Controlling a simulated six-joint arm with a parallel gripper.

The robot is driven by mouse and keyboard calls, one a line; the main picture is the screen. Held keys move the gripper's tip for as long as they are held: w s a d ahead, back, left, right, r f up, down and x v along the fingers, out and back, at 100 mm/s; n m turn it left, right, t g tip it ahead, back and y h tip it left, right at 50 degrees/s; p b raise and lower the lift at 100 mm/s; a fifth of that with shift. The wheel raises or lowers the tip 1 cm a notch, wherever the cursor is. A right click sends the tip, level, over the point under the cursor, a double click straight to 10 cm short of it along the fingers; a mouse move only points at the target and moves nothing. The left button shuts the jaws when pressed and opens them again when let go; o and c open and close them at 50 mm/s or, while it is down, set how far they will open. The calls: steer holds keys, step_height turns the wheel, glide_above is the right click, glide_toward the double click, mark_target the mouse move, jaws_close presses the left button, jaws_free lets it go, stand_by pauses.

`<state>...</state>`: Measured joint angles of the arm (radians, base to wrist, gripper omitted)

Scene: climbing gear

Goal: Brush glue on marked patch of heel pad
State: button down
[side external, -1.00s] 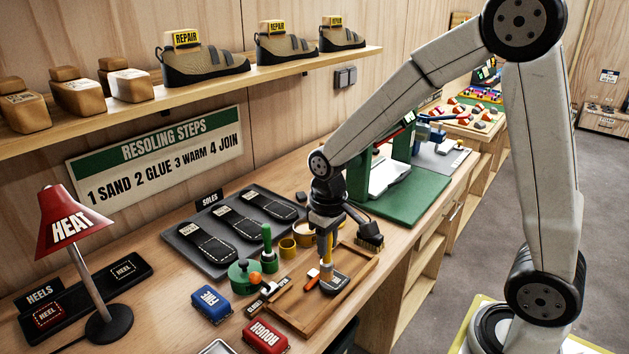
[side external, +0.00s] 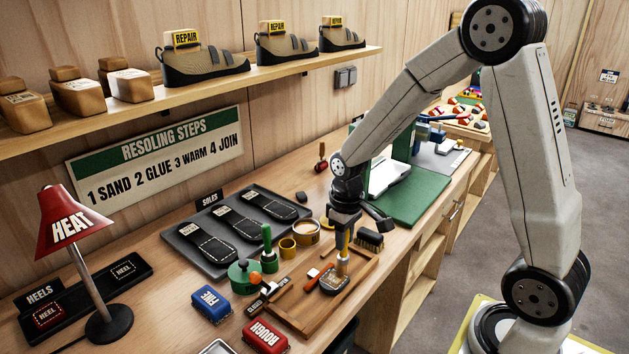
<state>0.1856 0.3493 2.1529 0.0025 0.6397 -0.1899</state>
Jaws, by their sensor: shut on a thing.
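A dark heel pad (side external: 334,284) with a pale stitched-looking outline lies on the wooden tray (side external: 285,318) at the bench's front. My gripper (side external: 344,243) points down above the pad, shut on a slim tan-and-grey tool that looks like a brush (side external: 343,264). The tool's lower end is at the pad's upper right part; whether it touches, and any glue on it, is too small to tell. Two more heel pads, one outlined red (side external: 48,315) and one white (side external: 123,268), lie on the black holder at left.
An orange-handled tool (side external: 314,276) lies beside the pad. A green-handled tool (side external: 266,240), tape rolls (side external: 306,232) and a dark-bristled brush (side external: 370,240) stand close around. Blue (side external: 211,304) and red (side external: 265,336) blocks lie left of the tray. The heat lamp (side external: 72,230) is far left.

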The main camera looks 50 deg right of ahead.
steer(key=shift+a, duration=3.25)
steer(key=shift+w+d, duration=0.15)
steer(key=shift+d, duration=1.45)
steer(key=shift+w+d, duration=0.1)
steer(key=shift+d, duration=1.5)
steer(key=shift+a, duration=3.05)
step_height(320, 180, up, 8)
